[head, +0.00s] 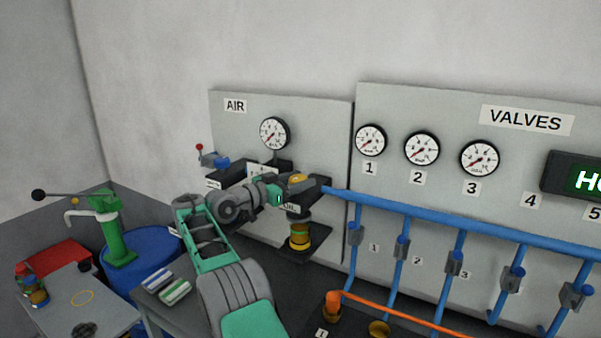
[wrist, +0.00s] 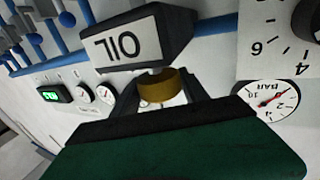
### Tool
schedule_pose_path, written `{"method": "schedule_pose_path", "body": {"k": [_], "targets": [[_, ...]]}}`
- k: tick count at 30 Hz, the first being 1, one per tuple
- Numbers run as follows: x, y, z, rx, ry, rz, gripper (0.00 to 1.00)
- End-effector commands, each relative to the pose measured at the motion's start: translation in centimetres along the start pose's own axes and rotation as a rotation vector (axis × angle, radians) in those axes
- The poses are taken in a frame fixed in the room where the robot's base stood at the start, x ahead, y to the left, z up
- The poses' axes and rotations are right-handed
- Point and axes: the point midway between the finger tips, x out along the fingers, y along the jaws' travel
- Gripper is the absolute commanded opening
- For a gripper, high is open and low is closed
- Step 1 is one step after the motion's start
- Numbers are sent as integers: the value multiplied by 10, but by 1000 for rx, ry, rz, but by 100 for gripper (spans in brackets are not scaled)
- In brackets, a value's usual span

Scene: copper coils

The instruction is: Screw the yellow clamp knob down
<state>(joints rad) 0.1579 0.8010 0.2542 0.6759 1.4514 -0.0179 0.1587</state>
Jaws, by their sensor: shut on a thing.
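The yellow clamp knob (head: 297,178) sits on top of the dark block with the OIL label (head: 290,208) on the wall panel. In the wrist view, where the label is upside down, the knob (wrist: 157,90) is between my fingers, beside the OIL block (wrist: 137,38). My gripper (head: 288,184) is shut on the knob, reaching from the left. In the wrist view my gripper (wrist: 160,82) hides part of the knob. The knob's thread is mostly hidden, so I cannot tell how far down it is.
An amber cylinder (head: 299,236) hangs under the block, above a dark shelf. A blue pipe (head: 430,212) runs right from the block. The AIR gauge (head: 274,133) is above. A blue drum (head: 142,256) and a green hand pump (head: 120,232) stand at left.

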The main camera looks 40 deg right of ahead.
Motion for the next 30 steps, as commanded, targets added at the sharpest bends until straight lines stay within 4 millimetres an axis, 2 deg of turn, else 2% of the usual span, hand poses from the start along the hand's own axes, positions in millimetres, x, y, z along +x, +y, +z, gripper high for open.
{"method": "schedule_pose_path", "body": {"k": [14, 15, 22, 30], "targets": [[-1, -2, -1, 1, 3, 2, 12], [-1, -2, -1, 1, 3, 2, 55], [0, -1, -1, 1, 2, 6, 74], [0, -1, -4, -5, -7, 0, 74]]}}
